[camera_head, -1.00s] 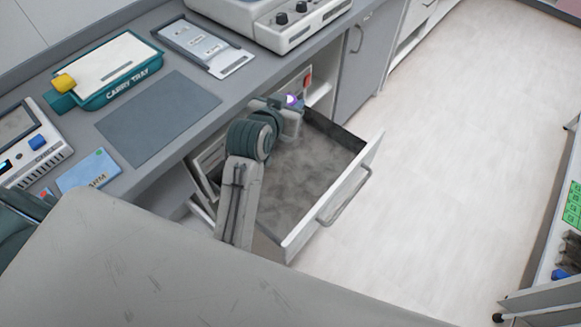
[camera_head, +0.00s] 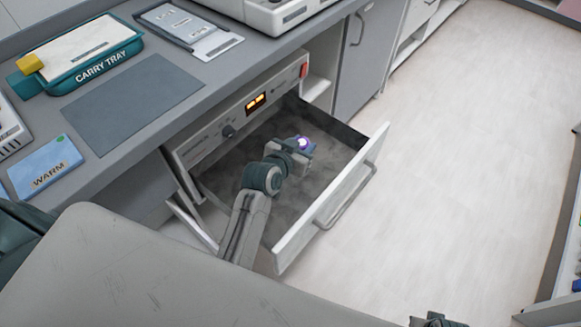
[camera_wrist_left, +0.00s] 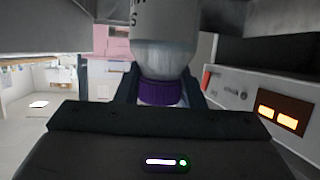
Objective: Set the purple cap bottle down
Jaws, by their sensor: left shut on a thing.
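My left gripper (camera_head: 306,148) is over the open drawer (camera_head: 328,182), low inside its outline. In the left wrist view it is shut on the bottle's purple cap (camera_wrist_left: 161,93). The bottle's white body (camera_wrist_left: 160,22) with dark lettering runs to the top edge of that view, partly cut off. In the head view a bright purple-white spot shows at the gripper, but the bottle's body is hidden. I cannot tell whether the bottle touches the drawer floor. A dark part at the bottom edge (camera_head: 436,321) may be my right gripper; its jaws do not show clearly.
The drawer's front wall (camera_head: 290,246) and side walls surround the gripper. A panel with an orange display (camera_head: 256,103) is above the drawer. The counter holds a grey mat (camera_head: 133,103), the carry tray (camera_head: 92,67) and a blue WARM card (camera_head: 45,168). The drawer floor looks bare.

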